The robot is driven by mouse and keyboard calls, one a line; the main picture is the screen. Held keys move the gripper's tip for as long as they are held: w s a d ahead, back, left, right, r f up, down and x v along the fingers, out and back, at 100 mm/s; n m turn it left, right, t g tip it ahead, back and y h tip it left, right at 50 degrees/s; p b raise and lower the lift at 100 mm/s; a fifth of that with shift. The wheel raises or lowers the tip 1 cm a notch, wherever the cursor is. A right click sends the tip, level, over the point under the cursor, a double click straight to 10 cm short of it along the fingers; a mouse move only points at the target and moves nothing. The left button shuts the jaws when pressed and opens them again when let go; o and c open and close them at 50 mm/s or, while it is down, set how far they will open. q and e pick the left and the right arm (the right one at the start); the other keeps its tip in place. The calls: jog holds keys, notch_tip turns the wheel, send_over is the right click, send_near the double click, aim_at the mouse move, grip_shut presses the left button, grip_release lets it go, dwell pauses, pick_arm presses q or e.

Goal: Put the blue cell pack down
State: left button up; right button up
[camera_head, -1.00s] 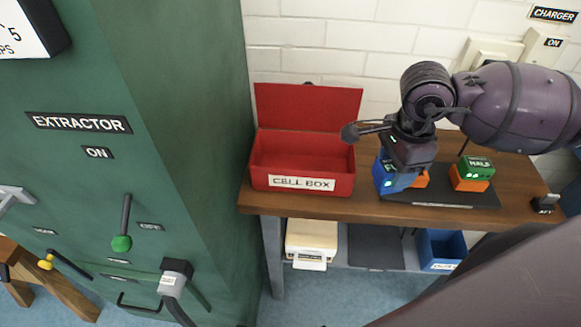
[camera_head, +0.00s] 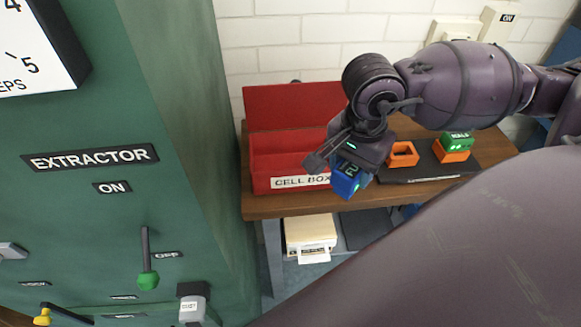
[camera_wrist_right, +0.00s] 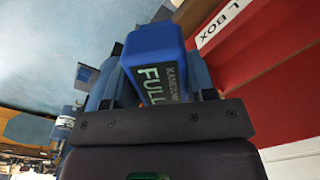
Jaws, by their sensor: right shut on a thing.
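The blue cell pack (camera_head: 346,184) is held in my right gripper (camera_head: 349,168), tilted, in front of the right end of the red cell box. In the right wrist view the blue pack (camera_wrist_right: 158,58) sits between the fingers, with "FULL" in green letters on its side. The red cell box (camera_head: 272,182) stands on the wooden bench with its lid raised at the back. My wrist hides its right part, and its floor is only partly visible. My left gripper is not in view.
An empty orange holder (camera_head: 403,154) stands on the dark charger plate (camera_head: 425,171). Beside it a green pack (camera_head: 457,141) sits in another orange holder (camera_head: 453,156). The green extractor cabinet (camera_head: 185,130) rises left of the bench (camera_head: 262,207). A cream device (camera_head: 308,233) is on the shelf below.

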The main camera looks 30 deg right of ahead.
jog(key=shift+w+d+f, duration=0.1)
jog(key=shift+w, duration=0.05)
pick_arm(q)
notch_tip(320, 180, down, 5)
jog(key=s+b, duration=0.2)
jog(key=b, duration=0.2)
pick_arm(e)
jog(key=w+a+p, duration=0.1)
jog(key=w+a, duration=0.1)
jog(key=w, duration=0.7)
jog(key=w+a+p, duration=0.2)
jog(key=w+a, duration=0.1)
jog(key=w, duration=0.7)
jog(key=shift+s+d+f, duration=0.1)
jog(key=shift+f, duration=2.65)
jog(key=shift+s+d+f, duration=0.1)
jog(key=shift+f, duration=2.6)
jog(key=shift+w+f, duration=0.2)
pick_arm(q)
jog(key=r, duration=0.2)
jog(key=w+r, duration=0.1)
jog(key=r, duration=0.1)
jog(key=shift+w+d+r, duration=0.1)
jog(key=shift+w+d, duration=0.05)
pick_arm(e)
jog(key=shift+f, duration=0.15)
